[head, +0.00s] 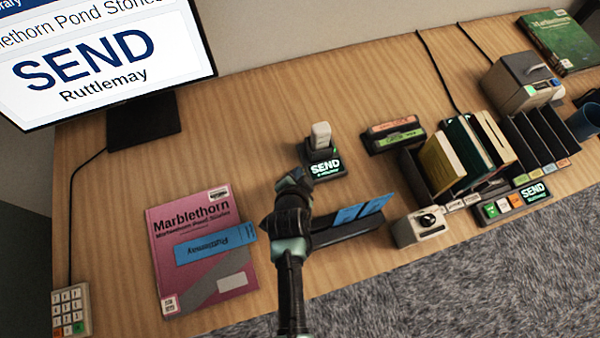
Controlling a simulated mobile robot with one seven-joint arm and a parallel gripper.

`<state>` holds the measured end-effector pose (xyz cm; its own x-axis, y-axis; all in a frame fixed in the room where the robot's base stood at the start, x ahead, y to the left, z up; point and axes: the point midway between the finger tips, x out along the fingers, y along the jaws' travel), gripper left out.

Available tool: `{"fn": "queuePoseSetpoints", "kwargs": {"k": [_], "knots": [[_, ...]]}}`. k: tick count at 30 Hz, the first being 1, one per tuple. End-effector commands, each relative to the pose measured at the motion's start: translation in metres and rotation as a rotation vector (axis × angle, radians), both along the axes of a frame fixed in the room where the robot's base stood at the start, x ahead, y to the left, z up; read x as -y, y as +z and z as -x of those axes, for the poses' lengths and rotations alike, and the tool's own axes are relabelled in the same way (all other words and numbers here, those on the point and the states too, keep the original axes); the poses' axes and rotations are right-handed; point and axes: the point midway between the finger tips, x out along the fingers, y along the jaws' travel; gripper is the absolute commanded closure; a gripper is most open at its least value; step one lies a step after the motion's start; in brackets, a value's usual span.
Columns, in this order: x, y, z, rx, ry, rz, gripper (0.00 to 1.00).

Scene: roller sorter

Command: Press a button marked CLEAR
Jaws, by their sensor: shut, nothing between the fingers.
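No legible CLEAR marking shows in the head view. A dark control panel (511,205) at the right front edge of the desk has a green button (490,210), a pale button (503,205), a reddish button (516,200) and a small SEND screen (535,193). The button labels are too small to read. My gripper (296,178) is shut and empty over the middle of the desk, left of the panel and well apart from it. It is in front of a dark tray (345,228) holding blue slips and hides part of it.
A scanner (321,136) stands in its SEND-lit cradle beyond my gripper. A pink Marblethorn book (170,260) with a blue slip lies left. A keypad (70,308) is at the lower left. Book racks (425,185) and a small grey device (418,228) stand left of the panel.

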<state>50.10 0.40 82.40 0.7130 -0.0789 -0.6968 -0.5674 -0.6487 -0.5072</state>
Motion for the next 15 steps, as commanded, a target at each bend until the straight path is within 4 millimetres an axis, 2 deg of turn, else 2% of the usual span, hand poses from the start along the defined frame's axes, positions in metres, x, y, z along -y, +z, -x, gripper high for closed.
{"fn": "queuePoseSetpoints", "kwargs": {"k": [15], "knots": [[0.0, -0.0072, 0.0001, 0.0, 0.0, 0.0, 1.0]]}}
